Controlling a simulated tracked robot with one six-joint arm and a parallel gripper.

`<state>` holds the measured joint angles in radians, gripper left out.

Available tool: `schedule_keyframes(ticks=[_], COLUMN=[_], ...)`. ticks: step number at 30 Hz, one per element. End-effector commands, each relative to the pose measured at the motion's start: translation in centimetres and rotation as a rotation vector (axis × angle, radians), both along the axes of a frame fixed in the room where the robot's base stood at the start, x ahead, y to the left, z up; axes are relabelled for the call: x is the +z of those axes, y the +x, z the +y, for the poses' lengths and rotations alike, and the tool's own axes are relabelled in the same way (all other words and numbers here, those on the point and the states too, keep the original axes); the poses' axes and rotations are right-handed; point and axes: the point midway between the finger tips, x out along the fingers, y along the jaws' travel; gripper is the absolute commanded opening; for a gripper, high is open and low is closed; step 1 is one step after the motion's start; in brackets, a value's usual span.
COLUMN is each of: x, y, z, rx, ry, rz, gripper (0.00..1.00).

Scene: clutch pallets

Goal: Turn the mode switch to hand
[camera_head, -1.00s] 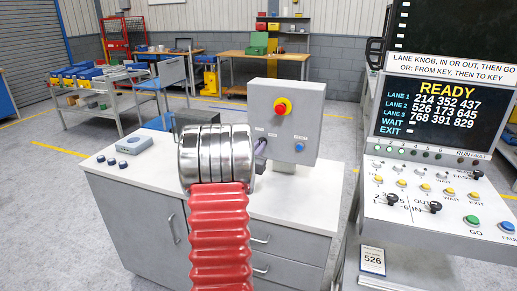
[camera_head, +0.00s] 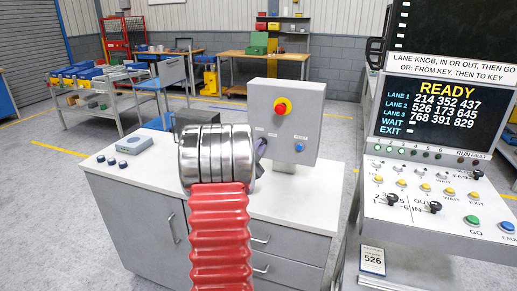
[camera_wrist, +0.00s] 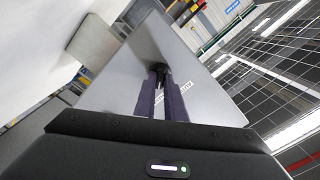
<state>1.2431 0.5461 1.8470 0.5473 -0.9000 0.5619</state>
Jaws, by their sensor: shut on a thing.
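The grey control box (camera_head: 302,125) stands on the white-topped cabinet, with a red emergency button on a yellow disc (camera_head: 281,108) and a blue button (camera_head: 299,147) on its face. My gripper (camera_wrist: 162,76), with two dark purple fingers, is at the box face in the wrist view. It is shut on the small black mode switch (camera_wrist: 163,70), which the fingers mostly hide. Its setting cannot be read. In the head view my gripper (camera_head: 262,147) shows beside my arm, at the left part of the box face.
A small grey box with buttons (camera_head: 134,144) and two dark knobs lie on the cabinet top (camera_head: 110,169) at left. A console (camera_head: 440,190) with a lit screen reading READY stands at right. A shelved trolley (camera_head: 95,95) stands behind on open floor.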

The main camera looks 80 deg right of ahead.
Motion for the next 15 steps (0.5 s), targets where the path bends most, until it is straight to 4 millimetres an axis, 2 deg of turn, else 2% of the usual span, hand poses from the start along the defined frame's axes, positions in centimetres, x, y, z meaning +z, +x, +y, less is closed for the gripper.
schedule_keyframes(ticks=[6, 15], x=[0.15, 0.12], y=[-0.07, -0.16], z=[-0.09, -0.11], rx=[0.000, -0.001], ry=[-0.013, -0.016], rz=[-0.099, -0.140], gripper=[0.00, 0.00])
